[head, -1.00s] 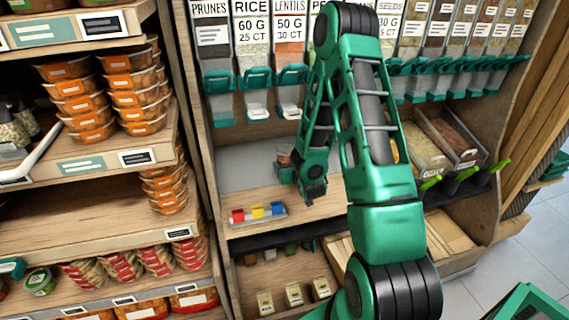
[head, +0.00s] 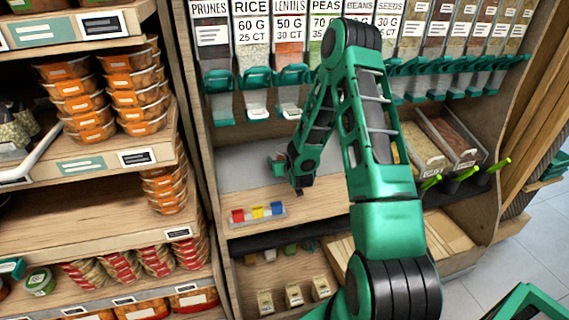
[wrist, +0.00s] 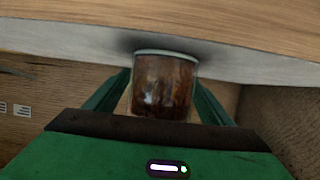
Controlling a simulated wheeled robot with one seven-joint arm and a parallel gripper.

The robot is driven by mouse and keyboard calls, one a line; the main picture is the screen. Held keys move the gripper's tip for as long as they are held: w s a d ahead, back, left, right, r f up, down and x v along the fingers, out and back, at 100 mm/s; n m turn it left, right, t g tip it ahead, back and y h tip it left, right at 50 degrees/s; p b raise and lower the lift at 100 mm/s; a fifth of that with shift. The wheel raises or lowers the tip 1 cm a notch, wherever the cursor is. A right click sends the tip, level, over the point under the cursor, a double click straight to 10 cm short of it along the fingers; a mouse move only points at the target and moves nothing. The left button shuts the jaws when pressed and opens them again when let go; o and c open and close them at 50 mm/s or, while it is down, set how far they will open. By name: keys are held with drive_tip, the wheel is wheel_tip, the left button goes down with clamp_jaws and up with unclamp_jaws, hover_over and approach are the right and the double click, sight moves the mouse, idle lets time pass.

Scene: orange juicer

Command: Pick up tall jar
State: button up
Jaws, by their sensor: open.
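A jar (wrist: 165,88) with dark brown contents and a pale rim or lid shows in the wrist view. It is between the two fingers of my gripper (wrist: 161,82), which are spread on either side of it. Small gaps seem to show beside the jar, but I cannot tell if a finger touches it. In the head view my gripper is mostly hidden behind my own wrist, at the back of the wooden counter.
A small rack with red, yellow and blue pieces (head: 258,213) sits on the counter's front edge. Dispensers with green spouts (head: 257,78) hang above the counter. Stacked orange tubs (head: 136,95) fill the left shelf. Open grain bins (head: 428,155) stand to the right.

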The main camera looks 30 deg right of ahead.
drive_tip(key=c, duration=1.5)
drive_tip(key=shift+o, duration=0.2)
